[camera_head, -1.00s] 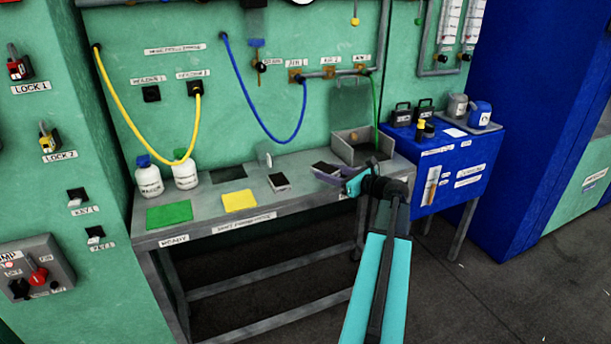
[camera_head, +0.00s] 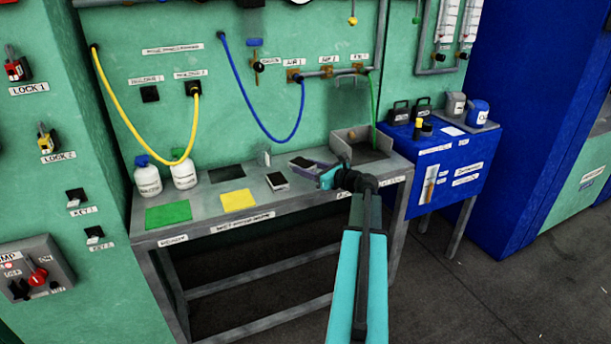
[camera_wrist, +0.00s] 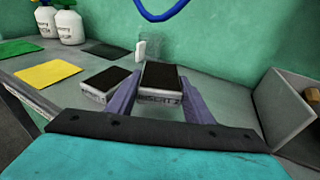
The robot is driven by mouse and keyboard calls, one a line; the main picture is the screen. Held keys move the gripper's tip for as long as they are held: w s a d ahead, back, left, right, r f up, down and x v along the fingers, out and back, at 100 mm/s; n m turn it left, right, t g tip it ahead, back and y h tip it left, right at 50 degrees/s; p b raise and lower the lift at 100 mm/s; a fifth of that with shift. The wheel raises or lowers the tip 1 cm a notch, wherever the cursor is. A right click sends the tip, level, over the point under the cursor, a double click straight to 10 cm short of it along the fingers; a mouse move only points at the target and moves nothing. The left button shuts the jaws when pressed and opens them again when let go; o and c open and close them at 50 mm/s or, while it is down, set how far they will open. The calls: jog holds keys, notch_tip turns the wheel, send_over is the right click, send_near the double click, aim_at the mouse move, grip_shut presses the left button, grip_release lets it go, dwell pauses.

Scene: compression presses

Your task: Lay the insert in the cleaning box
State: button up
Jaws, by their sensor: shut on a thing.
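My gripper (camera_wrist: 160,98) is shut on an insert (camera_wrist: 163,80), a small block with a black top and a pale labelled front. In the head view the held insert (camera_head: 301,162) is above the grey bench, left of the cleaning box. The cleaning box (camera_head: 342,146) is a grey open-topped box at the right end of the bench. Its side wall (camera_wrist: 283,108) shows at the right of the wrist view, apart from the held insert. The inside of the box is mostly hidden in the wrist view.
A second similar block (camera_head: 277,181) lies on the bench, left of my gripper; it also shows in the wrist view (camera_wrist: 104,84). Yellow (camera_head: 238,200) and green (camera_head: 168,214) mats and white bottles (camera_head: 147,178) are further left. A green hose (camera_head: 377,108) hangs behind the box.

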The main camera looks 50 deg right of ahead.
aim_at(304, 180)
jog(key=shift+w+a, duration=0.1)
jog(key=shift+w, duration=0.4)
jog(key=shift+f, duration=1.75)
jog(key=shift+f, duration=0.2)
jog(key=o, duration=1.3)
jog(key=shift+r, duration=0.2)
jog(key=s, duration=0.4)
jog(key=s+r, duration=0.1)
jog(key=s, duration=0.3)
jog(key=s+b, duration=0.1)
jog(key=s, duration=0.3)
jog(key=shift+r, duration=0.35)
jog(key=shift+c, duration=0.3)
